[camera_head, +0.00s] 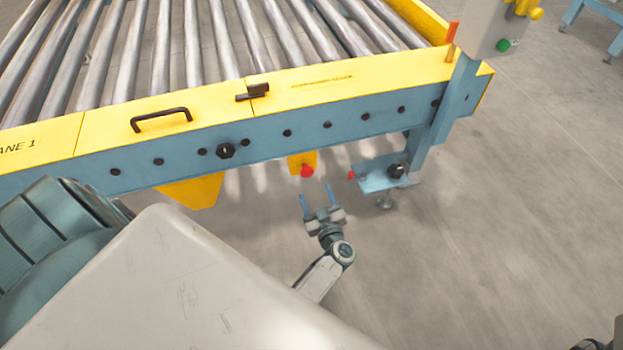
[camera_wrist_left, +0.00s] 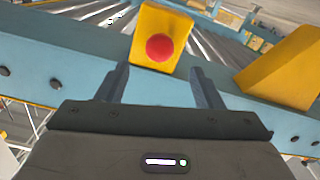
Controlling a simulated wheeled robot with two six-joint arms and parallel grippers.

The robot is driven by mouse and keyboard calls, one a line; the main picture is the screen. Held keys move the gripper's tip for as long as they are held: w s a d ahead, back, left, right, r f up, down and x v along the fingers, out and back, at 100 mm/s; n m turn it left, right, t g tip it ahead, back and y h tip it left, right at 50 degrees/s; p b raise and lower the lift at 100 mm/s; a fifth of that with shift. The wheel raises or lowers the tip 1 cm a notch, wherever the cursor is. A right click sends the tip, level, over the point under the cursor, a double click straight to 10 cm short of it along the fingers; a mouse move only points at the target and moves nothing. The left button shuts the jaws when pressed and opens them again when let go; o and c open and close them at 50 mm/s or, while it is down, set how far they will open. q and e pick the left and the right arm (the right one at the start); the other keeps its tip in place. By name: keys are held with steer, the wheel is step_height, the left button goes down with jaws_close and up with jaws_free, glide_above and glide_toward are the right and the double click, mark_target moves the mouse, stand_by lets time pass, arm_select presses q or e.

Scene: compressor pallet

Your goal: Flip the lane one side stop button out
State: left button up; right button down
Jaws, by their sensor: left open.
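The side stop button is a red mushroom head (camera_head: 306,170) on a yellow box (camera_head: 295,160) under the blue side rail of the lane 1 conveyor. In the left wrist view the red button (camera_wrist_left: 159,47) faces the camera on its yellow box (camera_wrist_left: 146,20), ahead of and roughly between the fingertips. My left gripper (camera_head: 317,198) is open and empty, just short of the button, with a gap between. Its two fingers also show in the left wrist view (camera_wrist_left: 157,76). Whether the button is pressed in or out cannot be told.
The blue rail (camera_head: 258,142) runs above the button. A yellow bracket (camera_head: 190,191) hangs to its left. A blue foot plate (camera_head: 378,181) with a small red part (camera_head: 351,174) and a black knob (camera_head: 397,170) stands to its right. Open floor (camera_head: 500,220) lies at right.

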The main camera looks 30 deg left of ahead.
arm_select(q)
steer(key=shift+v, duration=1.5)
